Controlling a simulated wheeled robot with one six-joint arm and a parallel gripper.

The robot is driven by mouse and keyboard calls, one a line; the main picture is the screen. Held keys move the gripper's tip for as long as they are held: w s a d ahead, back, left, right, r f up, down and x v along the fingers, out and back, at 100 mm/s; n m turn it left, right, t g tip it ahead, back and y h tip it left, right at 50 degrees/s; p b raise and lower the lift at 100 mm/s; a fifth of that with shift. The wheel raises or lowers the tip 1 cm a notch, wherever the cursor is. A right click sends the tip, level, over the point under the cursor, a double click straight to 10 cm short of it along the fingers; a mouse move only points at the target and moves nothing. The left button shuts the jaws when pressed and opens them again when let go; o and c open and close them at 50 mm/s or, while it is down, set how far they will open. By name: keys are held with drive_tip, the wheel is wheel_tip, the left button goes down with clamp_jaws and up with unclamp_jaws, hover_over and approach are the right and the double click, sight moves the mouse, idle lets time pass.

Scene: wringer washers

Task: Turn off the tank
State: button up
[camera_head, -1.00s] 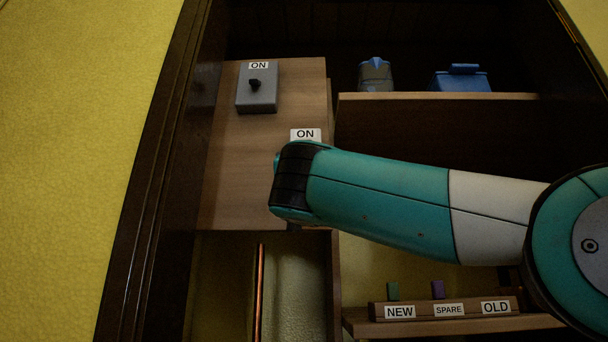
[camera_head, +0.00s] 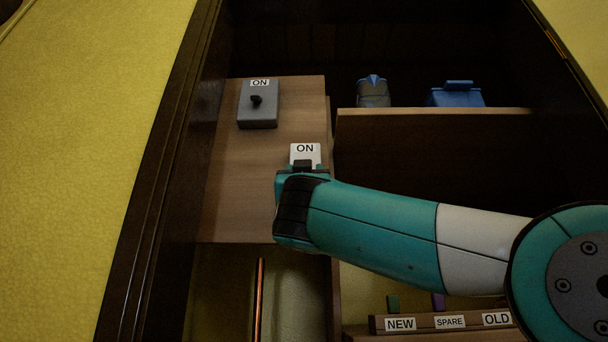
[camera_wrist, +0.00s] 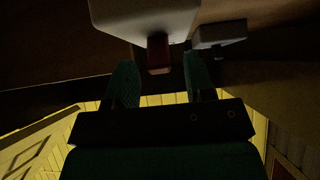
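A grey switch box (camera_head: 258,104) with an ON label and a dark lever is on the wooden panel at upper left in the head view. A second, white box with an ON label (camera_head: 305,150) is lower right on that panel, its lower part hidden by my arm. Neither label names the tank. In the wrist view the white box (camera_wrist: 145,14) has a red lever (camera_wrist: 158,54) pointing toward my gripper. My gripper (camera_wrist: 160,82) is open, its two teal fingers on either side of the lever's end, with gaps showing. Contact cannot be told.
The grey box also shows in the wrist view (camera_wrist: 220,36). Right of the panel, a shelf (camera_head: 430,111) holds a grey-blue container (camera_head: 373,92) and a blue box (camera_head: 456,95). Below is a rack (camera_head: 440,323) labelled NEW, SPARE and OLD. A dark cabinet wall (camera_head: 165,170) bounds the left.

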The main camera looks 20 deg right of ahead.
drive_tip(key=b+v, duration=0.9)
drive_tip(key=v, duration=0.8)
drive_tip(key=shift+f, duration=0.15)
drive_tip(key=shift+s, duration=0.1)
